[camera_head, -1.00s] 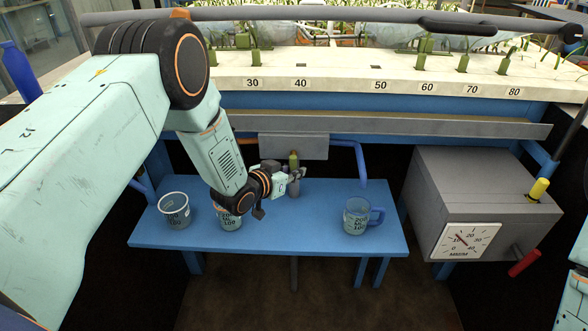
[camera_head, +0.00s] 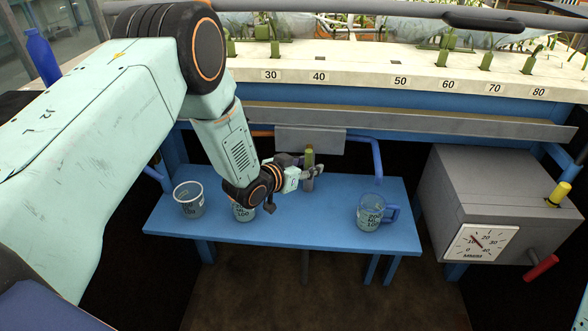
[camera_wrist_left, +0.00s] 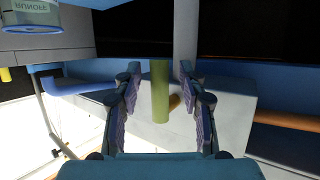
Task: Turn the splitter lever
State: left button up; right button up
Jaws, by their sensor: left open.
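The splitter lever, an upright olive-green handle (camera_head: 310,154), stands in front of a grey plate behind the blue table. In the left wrist view the lever (camera_wrist_left: 160,92) lies between the two ridged finger pads, with a gap visible on each side. My left gripper (camera_head: 314,172) is open around the lever, reaching in from the left. The fingers hide part of the lever's lower end in the head view. My right gripper is in neither current view.
The blue table (camera_head: 290,232) holds a white-rimmed cup (camera_head: 189,200), a cup (camera_head: 243,213) partly behind my left wrist, and a blue-handled jug (camera_head: 369,214). A grey box with a dial (camera_head: 480,243) stands right. The flume's numbered edge (camera_head: 360,78) runs behind.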

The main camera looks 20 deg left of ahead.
pick_arm(q)
jog(key=v, duration=1.1)
jog(key=shift+s, duration=0.1)
jog(key=s+f+n+g+y, duration=0.35)
jog(key=s+f+g, duration=0.35)
jog(key=s+f, duration=0.8)
jog(key=s+f+g, duration=0.1)
jog(key=s+g, duration=0.2)
jog(key=s, duration=0.8)
jog(key=s+d+f+g, duration=0.1)
jog(key=s+f+g, duration=0.1)
jog(key=s, duration=0.9)
jog(key=shift+d+g+y, duration=0.25)
jog(key=shift+g+y, duration=0.1)
jog(key=shift+g, duration=0.25)
jog(key=shift+n, duration=0.25)
jog(key=shift+s+a, duration=0.15)
